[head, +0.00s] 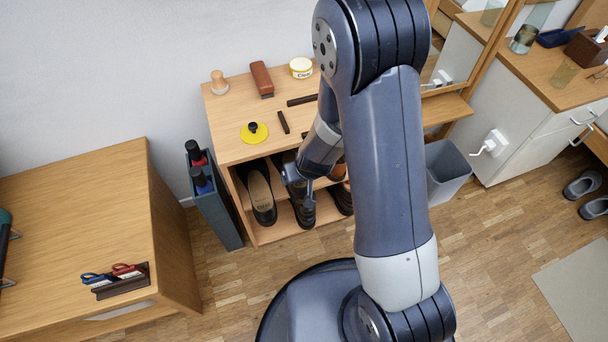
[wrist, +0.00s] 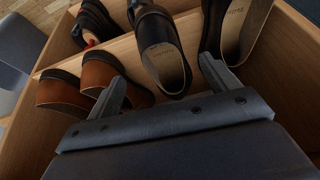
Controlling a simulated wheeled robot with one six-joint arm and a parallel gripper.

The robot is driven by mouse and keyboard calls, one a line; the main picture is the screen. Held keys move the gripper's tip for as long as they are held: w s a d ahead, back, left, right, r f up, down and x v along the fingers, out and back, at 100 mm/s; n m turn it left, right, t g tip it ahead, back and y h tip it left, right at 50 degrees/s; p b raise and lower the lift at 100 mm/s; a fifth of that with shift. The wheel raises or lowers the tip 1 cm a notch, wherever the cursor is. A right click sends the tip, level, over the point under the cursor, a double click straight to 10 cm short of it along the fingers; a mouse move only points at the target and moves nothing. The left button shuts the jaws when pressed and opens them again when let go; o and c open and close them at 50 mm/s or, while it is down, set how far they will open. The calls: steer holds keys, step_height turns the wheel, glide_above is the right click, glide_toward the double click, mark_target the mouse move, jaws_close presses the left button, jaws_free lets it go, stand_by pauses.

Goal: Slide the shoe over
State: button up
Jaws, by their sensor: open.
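Several shoes stand in the open wooden shelf unit (head: 225,140). A black shoe with a pale insole (head: 262,198) stands at the left of the shelf and also shows at the right of the wrist view (wrist: 240,30). Another black shoe with a tan insole (wrist: 162,52) lies ahead of my gripper, between the lines of its fingers. Brown shoes (wrist: 65,92) are at the left of the wrist view, partly behind the left finger. My gripper (wrist: 160,85) is open and empty, its fingers apart at the shelf opening. Which shoe is meant I cannot tell.
On the unit's top are a shoe brush (head: 262,79), a white tin (head: 300,67) and a yellow disc (head: 254,132). A dark blue bottle holder (head: 215,210) stands left of the unit. A grey bin (head: 447,170) stands right of it. A desk (head: 75,220) is at far left.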

steer(key=b+x, duration=0.4)
steer(key=x, duration=0.5)
steer(key=shift+s, duration=0.1)
steer(key=shift+r, duration=0.1)
steer(key=shift+c, duration=0.5)
steer(key=c, duration=1.2)
